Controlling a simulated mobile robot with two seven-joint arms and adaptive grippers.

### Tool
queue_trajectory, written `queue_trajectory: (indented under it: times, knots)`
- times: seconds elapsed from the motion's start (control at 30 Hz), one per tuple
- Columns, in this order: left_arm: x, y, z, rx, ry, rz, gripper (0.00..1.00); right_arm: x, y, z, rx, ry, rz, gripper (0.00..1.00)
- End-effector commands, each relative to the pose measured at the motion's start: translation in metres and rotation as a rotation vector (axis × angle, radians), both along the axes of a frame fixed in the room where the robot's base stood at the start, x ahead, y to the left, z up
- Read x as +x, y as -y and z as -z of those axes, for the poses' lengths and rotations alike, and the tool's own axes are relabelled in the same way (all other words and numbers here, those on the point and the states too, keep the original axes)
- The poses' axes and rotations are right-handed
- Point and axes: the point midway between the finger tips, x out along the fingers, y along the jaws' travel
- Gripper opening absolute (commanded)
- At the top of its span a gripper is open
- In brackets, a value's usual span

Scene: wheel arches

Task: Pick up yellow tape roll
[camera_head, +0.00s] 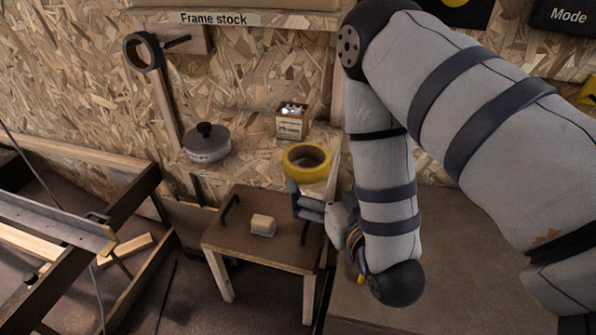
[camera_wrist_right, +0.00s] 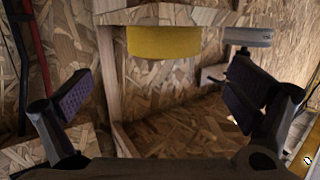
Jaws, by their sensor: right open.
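The yellow tape roll (camera_head: 294,168) lies flat on the edge of a wooden shelf at the middle of the head view. In the right wrist view the yellow tape roll (camera_wrist_right: 163,42) shows edge-on against a wooden board, above the space between the fingers. My right gripper (camera_head: 304,202) is just in front of and below the roll, apart from it. In the right wrist view my right gripper (camera_wrist_right: 160,93) has its fingers wide apart with nothing between them. My left gripper is not in view.
A grey lidded tin (camera_head: 207,150) and a small box (camera_head: 291,121) stand on the shelf left of and behind the roll. A small wooden stool (camera_head: 255,195) with a pale block (camera_head: 262,223) stands below. A chipboard wall (camera_head: 255,60) rises behind.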

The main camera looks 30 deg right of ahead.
Motion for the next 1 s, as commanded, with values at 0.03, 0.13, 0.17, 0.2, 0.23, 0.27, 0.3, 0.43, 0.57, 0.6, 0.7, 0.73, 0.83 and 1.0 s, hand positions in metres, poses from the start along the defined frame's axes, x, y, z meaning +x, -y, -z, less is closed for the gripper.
queue_trajectory:
  times: [0.03,0.13,0.17,0.2,0.23,0.27,0.3,0.43,0.57,0.6,0.7,0.73,0.83,1.0]
  knots:
    - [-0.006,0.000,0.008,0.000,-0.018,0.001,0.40,0.011,0.003,0.008,0.000,0.000,0.001,1.00]
    - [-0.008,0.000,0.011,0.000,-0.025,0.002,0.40,0.032,0.008,0.007,-0.002,0.001,-0.002,1.00]
    - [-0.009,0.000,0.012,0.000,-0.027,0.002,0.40,0.035,0.009,0.008,-0.001,0.001,-0.002,1.00]
    - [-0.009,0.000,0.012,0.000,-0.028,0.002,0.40,0.040,0.010,0.007,-0.001,0.001,-0.002,1.00]
    - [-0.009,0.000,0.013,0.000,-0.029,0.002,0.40,0.042,0.011,0.007,-0.001,0.002,-0.002,1.00]
    - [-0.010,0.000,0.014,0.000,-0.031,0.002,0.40,0.045,0.011,0.007,-0.001,0.001,-0.002,1.00]
    - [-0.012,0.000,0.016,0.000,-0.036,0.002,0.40,0.051,0.012,0.008,-0.002,0.001,-0.002,1.00]
    - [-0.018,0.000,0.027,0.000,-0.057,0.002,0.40,0.078,0.015,0.011,-0.002,0.001,-0.002,1.00]
    - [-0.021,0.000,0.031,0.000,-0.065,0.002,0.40,0.093,0.020,0.013,-0.002,-0.001,0.000,1.00]
    - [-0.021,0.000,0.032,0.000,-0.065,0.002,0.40,0.095,0.021,0.012,-0.002,-0.001,0.000,1.00]
    - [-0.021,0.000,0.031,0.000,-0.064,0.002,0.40,0.095,0.021,0.011,-0.002,0.000,-0.001,1.00]
    - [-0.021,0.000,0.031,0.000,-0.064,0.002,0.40,0.095,0.021,0.010,-0.002,0.000,-0.001,1.00]
    - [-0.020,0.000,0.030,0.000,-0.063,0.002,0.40,0.095,0.021,0.010,-0.001,0.000,-0.001,0.91]
    - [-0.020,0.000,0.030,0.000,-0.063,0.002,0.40,0.095,0.021,0.010,-0.001,0.000,-0.001,0.52]
